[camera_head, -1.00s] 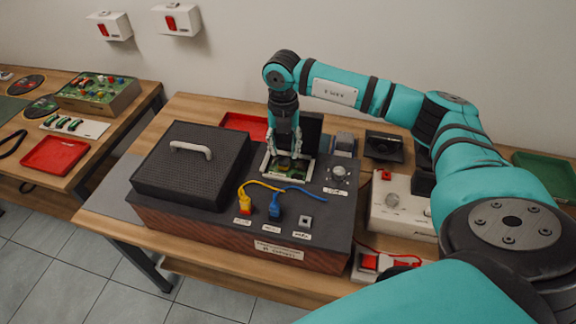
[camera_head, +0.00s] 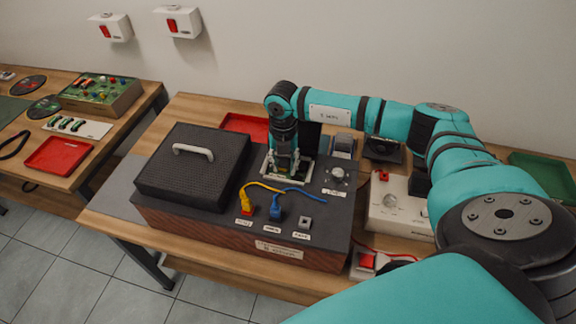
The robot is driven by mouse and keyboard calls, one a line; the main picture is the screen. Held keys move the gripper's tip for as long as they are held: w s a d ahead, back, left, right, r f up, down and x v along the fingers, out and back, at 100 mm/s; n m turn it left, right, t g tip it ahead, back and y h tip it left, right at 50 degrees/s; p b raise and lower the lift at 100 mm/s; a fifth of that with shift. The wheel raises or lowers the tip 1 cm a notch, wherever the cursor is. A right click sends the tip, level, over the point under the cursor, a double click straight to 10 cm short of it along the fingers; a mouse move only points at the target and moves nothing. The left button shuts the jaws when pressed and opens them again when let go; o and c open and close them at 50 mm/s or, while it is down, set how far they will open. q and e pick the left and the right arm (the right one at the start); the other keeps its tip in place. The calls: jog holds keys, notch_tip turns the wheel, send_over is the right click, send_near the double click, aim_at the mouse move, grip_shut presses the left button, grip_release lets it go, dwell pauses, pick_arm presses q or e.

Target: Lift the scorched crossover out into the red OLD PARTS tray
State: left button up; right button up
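The crossover, a small green board (camera_head: 297,177), sits in a light-framed opening in the top of the dark speaker box (camera_head: 190,221). My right gripper (camera_head: 286,177) points straight down into that opening and covers most of the board. Its fingers are at the board, but I cannot tell whether they grip it. Any scorch marks are too small to see. One red tray (camera_head: 243,122) lies behind the box, partly hidden by it. Another red tray (camera_head: 59,155) lies on the left table. No tray label is readable. My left gripper is out of view.
A black grille panel with a handle (camera_head: 193,151) lies on the box's left part. Yellow (camera_head: 247,207) and blue (camera_head: 276,211) plugs with cables stand in front of the opening. A knob (camera_head: 337,174) is right of it. A green tray (camera_head: 543,173) is far right.

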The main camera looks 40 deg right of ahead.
aim_at(284, 163)
grip_shut()
jog(key=shift+r, duration=0.15)
jog(key=shift+r, duration=0.35)
notch_tip(284, 163, up, 10)
jog(key=b, duration=0.2)
